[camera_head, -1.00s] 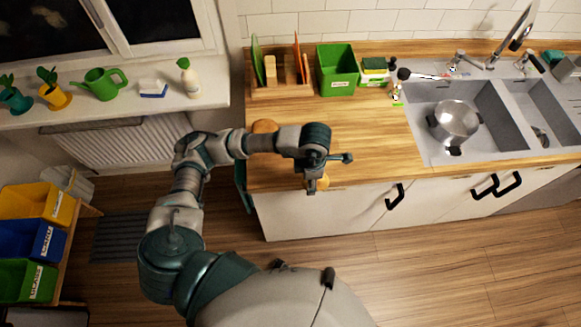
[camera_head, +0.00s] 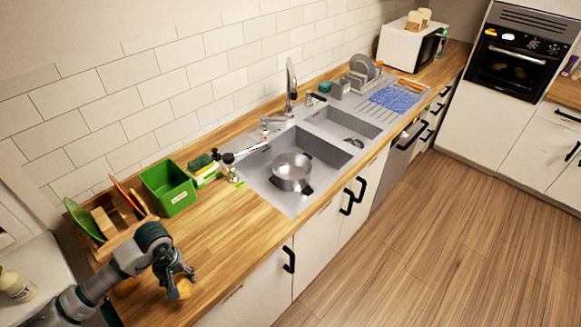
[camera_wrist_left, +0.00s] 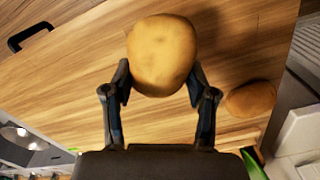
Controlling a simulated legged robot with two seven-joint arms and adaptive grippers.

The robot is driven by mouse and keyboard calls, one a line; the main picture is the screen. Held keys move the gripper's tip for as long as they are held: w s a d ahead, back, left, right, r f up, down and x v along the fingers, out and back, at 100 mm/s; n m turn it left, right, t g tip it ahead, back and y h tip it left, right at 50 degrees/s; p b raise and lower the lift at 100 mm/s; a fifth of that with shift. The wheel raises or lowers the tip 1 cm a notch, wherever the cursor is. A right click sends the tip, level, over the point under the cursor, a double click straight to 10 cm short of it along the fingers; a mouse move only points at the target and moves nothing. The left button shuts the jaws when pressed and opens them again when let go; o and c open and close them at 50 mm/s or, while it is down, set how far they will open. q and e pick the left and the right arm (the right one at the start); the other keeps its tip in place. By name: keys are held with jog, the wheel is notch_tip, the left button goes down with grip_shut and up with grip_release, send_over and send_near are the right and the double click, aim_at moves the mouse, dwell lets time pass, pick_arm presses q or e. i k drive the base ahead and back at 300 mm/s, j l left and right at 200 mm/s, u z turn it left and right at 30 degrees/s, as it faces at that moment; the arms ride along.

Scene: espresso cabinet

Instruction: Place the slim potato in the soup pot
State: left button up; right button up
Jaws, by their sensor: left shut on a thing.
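My left gripper (camera_head: 178,280) is shut on a brown-yellow potato (camera_wrist_left: 163,50), held between its two fingertips above the wooden counter. The held potato also shows under the gripper in the head view (camera_head: 181,291). A second potato (camera_wrist_left: 250,98) lies on the counter beside it, partly behind my arm in the head view (camera_head: 128,287). I cannot tell which of the two is slimmer. The shiny metal soup pot (camera_head: 291,173) stands in the left sink basin, open at the top, to the right of my gripper. My right gripper is not in view.
A green bin (camera_head: 169,188) and a wooden rack (camera_head: 110,232) with plates and boards stand at the back of the counter. The tap (camera_head: 291,85) rises behind the sink. The counter (camera_head: 225,240) between my gripper and the sink is clear.

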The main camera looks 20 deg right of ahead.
aim_at(297, 173)
jog(key=i+l+z, duration=0.7)
jog(key=i+l, duration=0.25)
jog(key=i+l+z, duration=0.35)
jog(key=i, duration=0.3)
jog(key=j, duration=0.1)
